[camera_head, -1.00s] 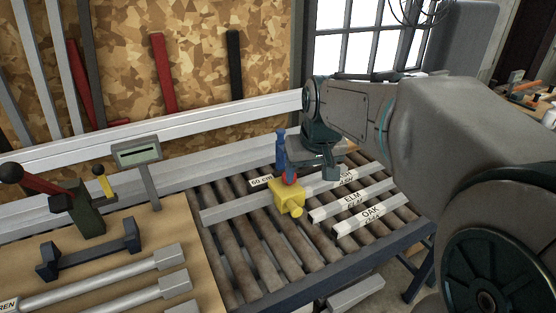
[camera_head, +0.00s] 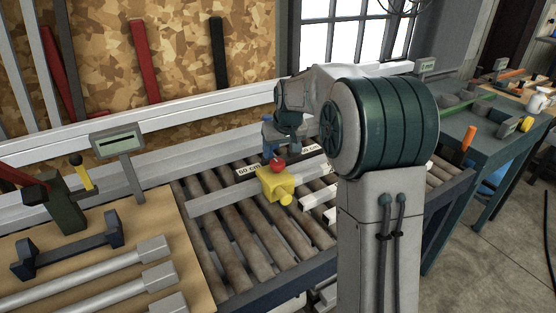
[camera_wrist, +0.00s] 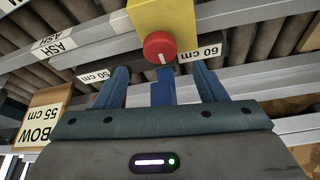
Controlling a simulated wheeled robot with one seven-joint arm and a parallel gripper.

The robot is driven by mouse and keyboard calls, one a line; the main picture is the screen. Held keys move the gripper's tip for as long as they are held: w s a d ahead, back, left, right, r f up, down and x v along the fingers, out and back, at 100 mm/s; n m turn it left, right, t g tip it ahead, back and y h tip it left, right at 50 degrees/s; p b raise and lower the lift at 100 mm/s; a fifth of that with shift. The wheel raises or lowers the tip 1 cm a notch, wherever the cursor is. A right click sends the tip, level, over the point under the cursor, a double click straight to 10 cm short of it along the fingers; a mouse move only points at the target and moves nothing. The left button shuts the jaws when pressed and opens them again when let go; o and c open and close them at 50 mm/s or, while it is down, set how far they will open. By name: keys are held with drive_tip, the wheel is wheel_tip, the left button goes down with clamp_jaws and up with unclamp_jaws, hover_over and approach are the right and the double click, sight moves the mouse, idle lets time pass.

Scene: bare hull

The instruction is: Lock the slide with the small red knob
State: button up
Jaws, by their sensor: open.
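The small red knob (camera_wrist: 160,46) sits on the yellow slide block (camera_wrist: 185,16) and has a white mark on its face. In the head view the red knob (camera_head: 277,165) is on top of the yellow block (camera_head: 275,184), which sits on a grey rail (camera_head: 222,198). In the head view my gripper (camera_head: 271,149) is just above and behind the knob, partly hidden by my arm.
A dark strip with "60 cm" (camera_wrist: 200,52) and "50 cm" labels lies behind the knob. Rollers (camera_head: 225,250) lie under the rail. A small display on a post (camera_head: 118,143) and a wooden bench with grey bars (camera_head: 105,275) stand left.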

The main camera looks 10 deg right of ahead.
sight(278, 162)
drive_tip(key=x, duration=0.6)
drive_tip(key=c, duration=1)
